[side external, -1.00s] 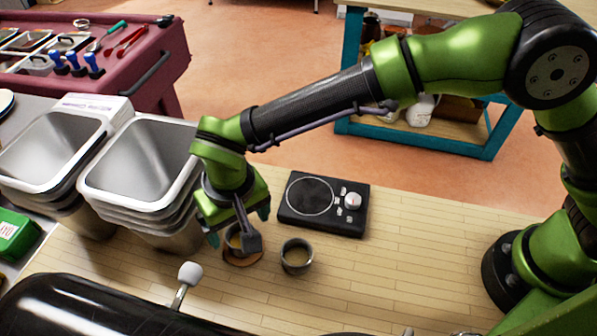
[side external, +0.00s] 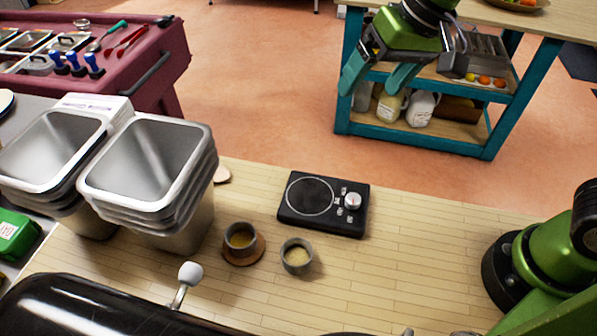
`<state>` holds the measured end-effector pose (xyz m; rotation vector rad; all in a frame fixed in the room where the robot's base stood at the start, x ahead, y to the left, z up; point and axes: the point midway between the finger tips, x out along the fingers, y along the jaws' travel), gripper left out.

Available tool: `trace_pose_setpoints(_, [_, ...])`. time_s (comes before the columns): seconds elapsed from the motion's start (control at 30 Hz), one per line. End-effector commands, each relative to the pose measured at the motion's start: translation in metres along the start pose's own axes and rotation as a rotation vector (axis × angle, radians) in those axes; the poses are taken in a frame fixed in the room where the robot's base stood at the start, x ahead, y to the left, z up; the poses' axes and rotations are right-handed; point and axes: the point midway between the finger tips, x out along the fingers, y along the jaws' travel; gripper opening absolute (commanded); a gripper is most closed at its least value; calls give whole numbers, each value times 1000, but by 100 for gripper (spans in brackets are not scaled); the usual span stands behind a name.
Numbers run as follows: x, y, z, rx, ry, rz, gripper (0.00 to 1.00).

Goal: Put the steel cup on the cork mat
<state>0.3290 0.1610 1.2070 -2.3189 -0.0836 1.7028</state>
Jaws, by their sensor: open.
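A second, similar grey cup (side external: 297,257) stands upright on the bare wood just right of the mat. I cannot tell by look which of the two is steel. My gripper (side external: 376,84) is high up at the top right of the picture, well away from both cups. Its teal fingers are apart, with nothing between them.
A black device with a round plate and a knob (side external: 323,204) lies behind the cups. Stacked steel pans (side external: 146,165) stand to the left, with a pale round piece (side external: 222,174) partly hidden behind them. A white-knobbed lever (side external: 188,275) is in front.

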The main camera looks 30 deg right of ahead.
Motion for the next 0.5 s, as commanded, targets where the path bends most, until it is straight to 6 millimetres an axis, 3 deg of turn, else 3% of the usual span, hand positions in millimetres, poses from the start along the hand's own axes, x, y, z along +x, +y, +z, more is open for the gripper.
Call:
trace_pose_setpoints(0.03, [-16,27,5,37,45,-16,86])
trace_pose_setpoints(0.2, [-40,92,35,112,178,-48,86])
trace_pose_setpoints(0.33, [-44,121,55,149,256,-54,86])
trace_pose_setpoints(0.5, [-43,136,68,169,303,-54,86])
